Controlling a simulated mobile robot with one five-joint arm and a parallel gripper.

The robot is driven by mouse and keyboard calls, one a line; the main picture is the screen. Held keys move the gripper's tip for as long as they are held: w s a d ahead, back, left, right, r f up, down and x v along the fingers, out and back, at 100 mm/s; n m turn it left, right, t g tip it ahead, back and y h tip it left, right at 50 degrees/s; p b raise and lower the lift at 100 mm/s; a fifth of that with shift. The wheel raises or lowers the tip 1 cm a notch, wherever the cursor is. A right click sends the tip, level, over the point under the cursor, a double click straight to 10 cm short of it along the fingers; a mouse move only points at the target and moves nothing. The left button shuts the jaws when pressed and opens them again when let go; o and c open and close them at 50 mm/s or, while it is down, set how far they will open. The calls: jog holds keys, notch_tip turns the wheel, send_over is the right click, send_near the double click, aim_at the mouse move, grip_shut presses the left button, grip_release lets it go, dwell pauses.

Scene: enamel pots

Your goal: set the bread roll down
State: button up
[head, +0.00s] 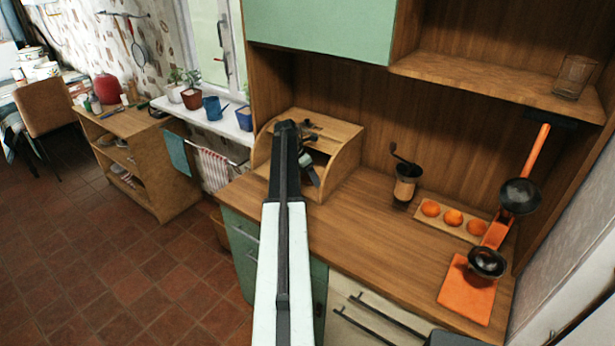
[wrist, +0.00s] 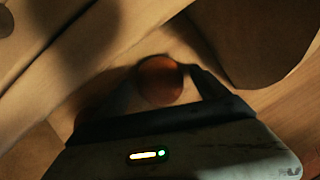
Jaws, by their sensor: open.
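A wooden bread box (head: 340,133) with an open front stands at the left end of the wooden counter. My arm reaches to it, and my gripper (head: 311,165) is at its opening. In the wrist view a round reddish-brown thing, apparently the bread roll (wrist: 160,80), lies between the fingers of my gripper (wrist: 162,74). The fingers stand apart, one on each side of it. The picture is dark, and I cannot tell whether either finger touches it. The roll is hidden in the head view by my arm and the box.
A coffee grinder (head: 407,183) stands right of the box. Beyond it are a board with orange fruits (head: 453,217) and an orange stand with black pans (head: 487,262). A shelf with a glass (head: 575,77) hangs above. The counter's middle (head: 365,240) is clear.

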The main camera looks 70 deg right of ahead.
jog(key=p+v, duration=1)
jog(key=v, duration=0.2)
jog(key=shift+p, duration=0.35)
jog(key=w+a+m+t, duration=0.1)
jog(key=w+a+m, duration=0.1)
jog(key=w+a, duration=0.85)
jog(key=w+a+f+m+t+y, duration=0.1)
jog(key=w+a, duration=0.5)
jog(key=a, duration=0.9)
jog(key=w+a+m+t, duration=0.1)
jog(key=w+a+m, duration=0.1)
jog(key=w+a, duration=0.9)
jog(key=s+a+m+y, duration=0.1)
jog(key=s+a+m, duration=0.1)
jog(key=a, duration=1.8)
jog(key=s+a+m+y, duration=0.1)
jog(key=a+m, duration=0.2)
jog(key=a, duration=1.6)
jog(key=shift+s+a+f+y, duration=0.3)
jog(key=shift+s+a+f, duration=0.05)
jog(key=shift+s+f, duration=0.05)
